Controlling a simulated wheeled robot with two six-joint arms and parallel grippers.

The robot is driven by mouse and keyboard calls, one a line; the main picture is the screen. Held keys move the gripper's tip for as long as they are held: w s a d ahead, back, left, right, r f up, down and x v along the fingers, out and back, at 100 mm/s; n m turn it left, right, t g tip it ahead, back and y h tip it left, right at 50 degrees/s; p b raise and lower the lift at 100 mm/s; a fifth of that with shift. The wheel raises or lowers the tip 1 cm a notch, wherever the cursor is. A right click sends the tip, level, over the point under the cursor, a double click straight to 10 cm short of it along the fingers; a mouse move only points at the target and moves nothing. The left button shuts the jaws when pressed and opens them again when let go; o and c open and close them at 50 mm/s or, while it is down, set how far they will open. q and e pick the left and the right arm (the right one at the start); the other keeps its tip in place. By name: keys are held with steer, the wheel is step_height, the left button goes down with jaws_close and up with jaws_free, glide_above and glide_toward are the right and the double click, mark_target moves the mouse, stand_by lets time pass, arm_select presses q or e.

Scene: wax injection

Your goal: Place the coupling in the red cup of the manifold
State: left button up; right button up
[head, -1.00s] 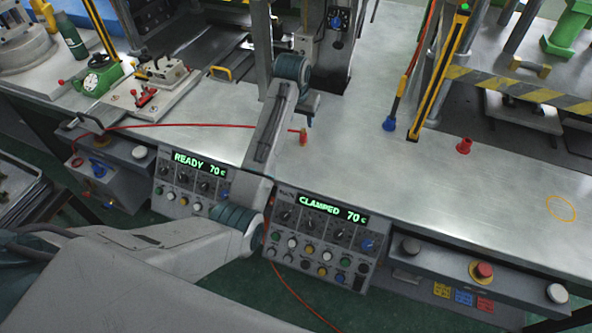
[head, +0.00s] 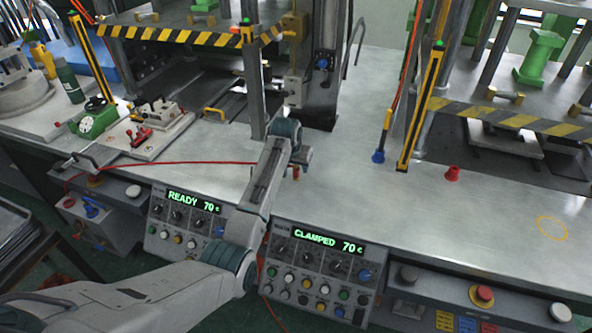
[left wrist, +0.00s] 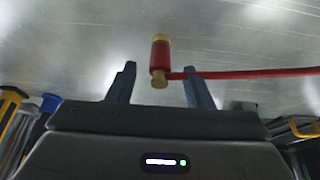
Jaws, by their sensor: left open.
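The coupling (left wrist: 160,58) is a small red cylinder with brass ends, on the end of a red hose (left wrist: 245,73). In the head view, the hose (head: 180,163) crosses the bench, and the coupling (head: 296,173) shows small beside my left gripper (head: 303,168). In the left wrist view, my left gripper (left wrist: 160,80) is open. The coupling lies in line with the gap between its fingers, around and beyond the tips; contact cannot be told. A red cup-like piece (head: 453,173) stands on the bench to the right; whether it belongs to the manifold is unclear. My right gripper is not in view.
A blue fitting (head: 378,157) stands beside a yellow-black post (head: 420,110). Control panels reading READY (head: 190,215) and CLAMPED (head: 320,265) are at the bench front. Press frames stand behind. The bench (head: 400,205) right of the gripper is largely clear.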

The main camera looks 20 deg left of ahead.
arm_select(q)
steer(key=shift+x, duration=1.1)
steer(key=shift+w+f, duration=0.15)
steer(key=shift+f, duration=0.2)
steer(key=c, duration=1)
jaws_close()
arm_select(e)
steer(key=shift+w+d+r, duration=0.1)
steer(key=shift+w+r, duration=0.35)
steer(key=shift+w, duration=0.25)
